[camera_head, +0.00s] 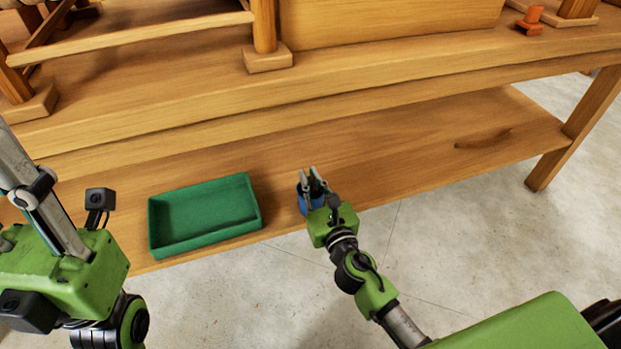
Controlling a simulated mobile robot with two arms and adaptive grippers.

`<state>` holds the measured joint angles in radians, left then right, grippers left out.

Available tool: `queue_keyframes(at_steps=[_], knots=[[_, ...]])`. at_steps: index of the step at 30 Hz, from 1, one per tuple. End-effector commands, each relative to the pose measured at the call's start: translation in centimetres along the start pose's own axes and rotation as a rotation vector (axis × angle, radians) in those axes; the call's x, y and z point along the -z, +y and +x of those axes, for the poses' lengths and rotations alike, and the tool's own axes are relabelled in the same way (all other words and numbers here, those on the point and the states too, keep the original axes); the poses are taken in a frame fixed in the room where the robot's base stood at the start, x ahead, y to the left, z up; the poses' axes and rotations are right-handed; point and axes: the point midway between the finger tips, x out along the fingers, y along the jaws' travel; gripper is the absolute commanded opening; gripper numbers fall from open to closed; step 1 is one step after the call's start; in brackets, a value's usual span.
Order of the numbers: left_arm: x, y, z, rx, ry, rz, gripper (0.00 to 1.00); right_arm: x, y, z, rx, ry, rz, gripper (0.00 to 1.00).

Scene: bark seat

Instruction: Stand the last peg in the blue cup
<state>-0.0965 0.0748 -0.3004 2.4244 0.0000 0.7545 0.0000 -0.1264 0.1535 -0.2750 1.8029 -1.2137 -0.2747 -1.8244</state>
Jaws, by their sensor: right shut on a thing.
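The blue cup (302,198) stands near the front edge of the wooden bench, just right of the green tray. My right gripper (312,176) is over the cup and hides much of it. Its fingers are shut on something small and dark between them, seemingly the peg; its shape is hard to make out. I cannot tell whether it is inside the cup. My left arm is at the left side of the picture, and its fingertips are not clearly seen.
An empty green tray (165,243) lies on the bench left of the cup. A raised shelf with wooden posts (264,25) runs behind. A small orange object (530,22) sits at the far right. Concrete floor lies in front.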

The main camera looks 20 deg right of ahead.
Motion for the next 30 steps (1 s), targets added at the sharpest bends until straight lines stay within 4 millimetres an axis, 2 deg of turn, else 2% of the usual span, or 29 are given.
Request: queue_keyframes(at_steps=[12, 13, 15, 25, 30], knots=[[0.1, 0.1, 0.2, -0.005, 0.011, 0.002, 0.4, 0.3, 0.0, 0.0, 0.0, 0.0, 0.0, 0.02], [0.0, 0.1, 0.2, -0.005, 0.011, 0.002, 0.4, 0.3, 0.0, 0.0, 0.0, 0.0, 0.0, 0.16], [0.0, 0.1, 0.2, -0.005, 0.011, 0.002, 0.4, 0.3, 0.0, 0.0, 0.0, 0.0, 0.0, 0.31], [0.1, 0.0, 0.2, -0.005, 0.011, 0.002, 0.4, 0.3, 0.0, -0.1, 0.0, 0.0, 0.0, 0.31], [0.1, 0.0, 0.2, -0.005, 0.011, 0.002, 0.4, 0.5, 0.0, -1.5, 0.0, 0.003, 0.001, 0.31]])
